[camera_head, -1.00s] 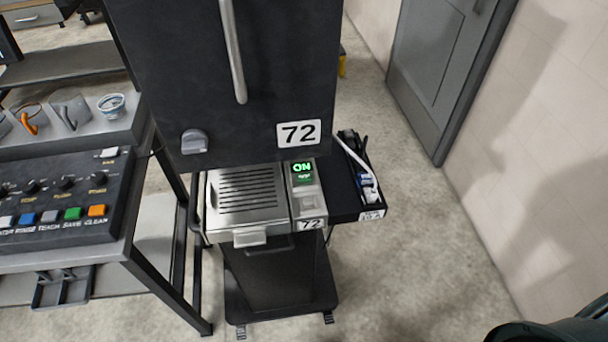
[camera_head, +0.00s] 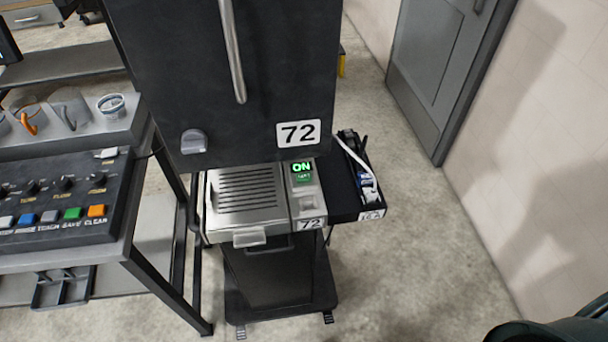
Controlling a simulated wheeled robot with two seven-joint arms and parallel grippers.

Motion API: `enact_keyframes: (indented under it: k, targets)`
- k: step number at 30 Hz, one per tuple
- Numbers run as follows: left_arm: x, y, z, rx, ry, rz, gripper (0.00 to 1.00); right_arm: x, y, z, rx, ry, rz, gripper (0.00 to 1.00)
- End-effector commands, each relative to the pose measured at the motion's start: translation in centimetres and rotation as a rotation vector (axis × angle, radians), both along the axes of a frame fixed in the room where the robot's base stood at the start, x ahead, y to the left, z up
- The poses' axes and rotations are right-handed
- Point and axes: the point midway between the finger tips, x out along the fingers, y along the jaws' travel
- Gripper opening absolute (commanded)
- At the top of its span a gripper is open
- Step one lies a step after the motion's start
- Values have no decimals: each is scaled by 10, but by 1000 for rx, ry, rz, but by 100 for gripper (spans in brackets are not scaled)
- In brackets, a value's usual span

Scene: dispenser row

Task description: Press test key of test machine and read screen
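The test machine (camera_head: 245,80) is a tall dark cabinet labelled 72 with a long vertical handle. Below it a silver drip tray (camera_head: 248,202) juts out on a dark pedestal. Right of the tray is a narrow silver panel with a small screen (camera_head: 301,167) lit green, reading ON. Just under the screen is a green key (camera_head: 303,178) whose small lettering is hard to read. A paler flat square sits below the key, then a second 72 label. Neither of my grippers is in view.
A black side tray (camera_head: 356,190) with small tools hangs right of the machine. On the left a table carries a control box (camera_head: 60,200) with knobs and coloured buttons. A grey door (camera_head: 440,75) and pale wall stand at right. The floor between is clear.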

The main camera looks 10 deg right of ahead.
Motion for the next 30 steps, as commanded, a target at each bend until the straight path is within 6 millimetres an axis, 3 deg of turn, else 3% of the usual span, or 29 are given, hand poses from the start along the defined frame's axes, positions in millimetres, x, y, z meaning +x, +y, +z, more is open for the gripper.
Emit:
enact_keyframes:
  k: [29, 30]
  targets:
    - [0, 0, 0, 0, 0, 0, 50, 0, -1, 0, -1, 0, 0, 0]
    - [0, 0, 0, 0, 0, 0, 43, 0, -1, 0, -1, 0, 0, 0]
